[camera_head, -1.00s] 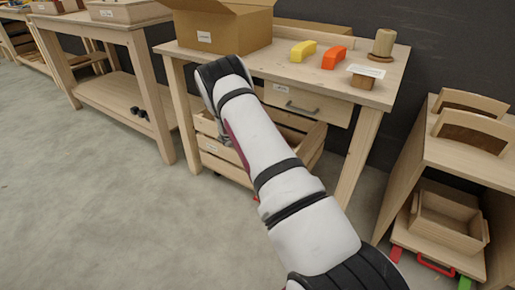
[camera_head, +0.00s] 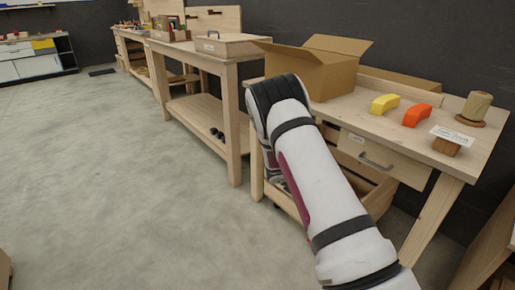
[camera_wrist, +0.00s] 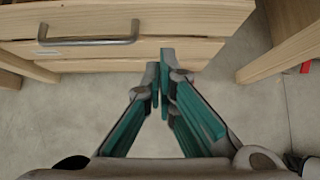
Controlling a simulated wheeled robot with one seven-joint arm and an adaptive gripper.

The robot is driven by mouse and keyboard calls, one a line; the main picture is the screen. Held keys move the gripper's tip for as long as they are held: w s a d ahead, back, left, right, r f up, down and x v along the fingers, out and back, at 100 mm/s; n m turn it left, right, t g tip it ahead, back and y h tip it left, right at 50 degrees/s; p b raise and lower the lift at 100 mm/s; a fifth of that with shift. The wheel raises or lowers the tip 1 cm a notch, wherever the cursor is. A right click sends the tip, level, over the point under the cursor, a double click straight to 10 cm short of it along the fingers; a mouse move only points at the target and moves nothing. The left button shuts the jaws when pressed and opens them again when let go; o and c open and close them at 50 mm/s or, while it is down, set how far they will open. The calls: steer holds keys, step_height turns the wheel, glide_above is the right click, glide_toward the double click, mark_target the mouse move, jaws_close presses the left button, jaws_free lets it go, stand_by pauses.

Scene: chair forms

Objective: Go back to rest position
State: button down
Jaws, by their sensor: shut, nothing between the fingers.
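My gripper (camera_wrist: 160,85) shows in the wrist view with its two green-lined fingers drawn together and nothing between them. It hangs over the grey floor, in front of a wooden drawer front with a metal handle (camera_wrist: 88,40). In the head view my white and black arm reaches forward to the front of a wooden workbench (camera_head: 440,128). My gripper is mostly hidden behind the arm there. The bench drawer (camera_head: 385,158) with a grey handle appears closed.
On the bench are an open cardboard box (camera_head: 322,72), a yellow piece (camera_head: 384,103), an orange piece (camera_head: 417,115) and a wooden spool (camera_head: 474,108). A wooden crate (camera_head: 378,195) stands beneath. A second table (camera_head: 240,72) stands left. Open floor (camera_head: 120,190) lies at left.

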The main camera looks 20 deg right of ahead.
steer(key=s+a+r+m+g+y, duration=0.15)
steer(key=s+r+m, duration=0.3)
steer(key=r, duration=0.45)
steer(key=s+a+r+m, duration=0.35)
steer(key=s+r, duration=0.25)
steer(key=r, duration=0.3)
steer(key=s+a+r+m+g, duration=0.1)
steer(key=s+a+r+m, duration=0.1)
steer(key=s+r+m, duration=0.5)
steer(key=s+a+r+m+y, duration=0.25)
steer(key=s+a, duration=0.35)
steer(key=s, duration=0.4)
steer(key=s+a+r+m+y, duration=0.25)
steer(key=s+a, duration=0.45)
steer(key=s, duration=0.4)
steer(key=s+a+r+m+y, duration=0.25)
steer(key=s+a, duration=0.35)
steer(key=s, duration=0.4)
step_height(320, 180, up, 30)
steer(key=t+p, duration=0.4)
steer(key=p, duration=2.3)
steer(key=shift+f+n, duration=0.15)
steer(key=shift+n, duration=0.3)
steer(key=shift+d, duration=0.1)
